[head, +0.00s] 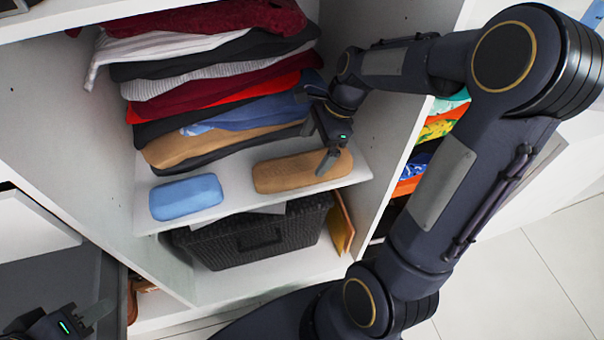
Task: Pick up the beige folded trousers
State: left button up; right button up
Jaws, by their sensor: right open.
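The beige folded trousers (190,148) appear as a tan layer low in a stack of folded clothes on the wardrobe shelf. A blue layer lies on them and a dark layer lies beneath; only their front edge shows. My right gripper (318,147) is open, at the right end of the stack. Its lower fingertip overlaps the tan case in the picture; I cannot tell whether it touches. No garment is visibly held. My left gripper (92,316) is at the bottom left corner, partly cut off, far from the stack.
A tan case (285,174) and a blue case (187,197) lie on the shelf front before the stack. A black woven basket (255,238) stands below. The white divider (388,130) is close to my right arm. More clothes (436,130) lie beyond it.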

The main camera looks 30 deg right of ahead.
aim_at(305, 162)
jog(key=b+x, duration=0.1)
jog(key=x, duration=0.6)
jog(key=shift+a+b, duration=0.2)
jog(key=shift+b, duration=0.1)
jog(key=shift+c, duration=0.5)
jog(key=c, duration=1.1)
jog(key=shift+o, duration=0.2)
jog(key=shift+r, duration=0.15)
